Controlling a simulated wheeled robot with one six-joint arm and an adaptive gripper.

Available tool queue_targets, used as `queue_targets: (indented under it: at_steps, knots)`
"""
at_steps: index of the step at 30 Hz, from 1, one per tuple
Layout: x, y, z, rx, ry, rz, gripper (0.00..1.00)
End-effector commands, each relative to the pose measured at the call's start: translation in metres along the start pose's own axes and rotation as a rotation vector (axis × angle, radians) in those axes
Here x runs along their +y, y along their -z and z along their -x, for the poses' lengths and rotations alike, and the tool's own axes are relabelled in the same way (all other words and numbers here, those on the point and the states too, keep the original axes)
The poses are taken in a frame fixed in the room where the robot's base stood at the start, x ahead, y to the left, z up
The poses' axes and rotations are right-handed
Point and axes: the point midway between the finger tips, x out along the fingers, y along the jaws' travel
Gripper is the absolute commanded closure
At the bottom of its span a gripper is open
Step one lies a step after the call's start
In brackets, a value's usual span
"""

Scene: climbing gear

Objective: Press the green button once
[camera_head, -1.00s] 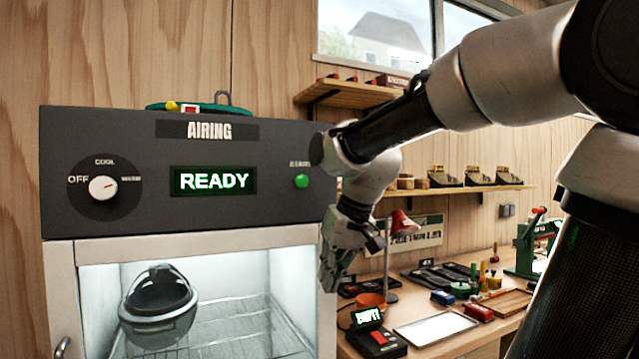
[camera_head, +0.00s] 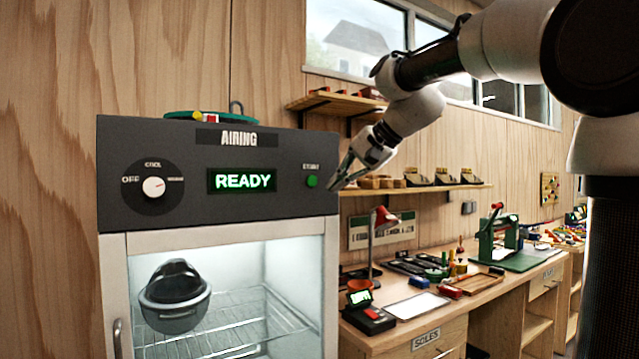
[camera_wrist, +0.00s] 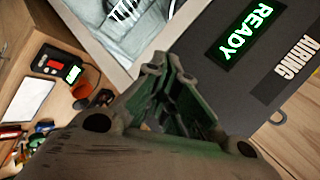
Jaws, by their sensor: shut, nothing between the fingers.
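The green button (camera_head: 312,181) is a small round button on the right side of the dark control panel (camera_head: 290,150) of the airing cabinet. The lit display (camera_head: 243,181) beside it reads READY. My gripper (camera_head: 335,186) is shut and empty, just right of the button in the head view, its fingertips near the panel's right edge. I cannot tell how far it is from the panel in depth. In the wrist view my gripper's fingers (camera_wrist: 168,70) point at the cabinet and its display (camera_wrist: 245,30). The button is hidden there, apparently behind the fingers.
The panel also has a white knob (camera_head: 153,187). Below is a glass-fronted lit chamber with a dark helmet (camera_head: 175,297) on a wire rack. A workbench (camera_head: 440,310) with tools and a red lamp (camera_head: 384,217) stands to the right, under a wall shelf (camera_head: 430,188).

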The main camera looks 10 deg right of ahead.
Motion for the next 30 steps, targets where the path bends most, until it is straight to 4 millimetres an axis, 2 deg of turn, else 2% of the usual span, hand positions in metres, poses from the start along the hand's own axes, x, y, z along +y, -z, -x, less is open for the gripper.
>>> queue_targets:
  at_steps: [11, 30]
  knots:
    - [-0.002, 0.002, -0.002, 0.001, 0.0, 0.002, 1.0]
    - [-0.04, 0.04, -0.055, 0.001, 0.0, 0.002, 1.0]
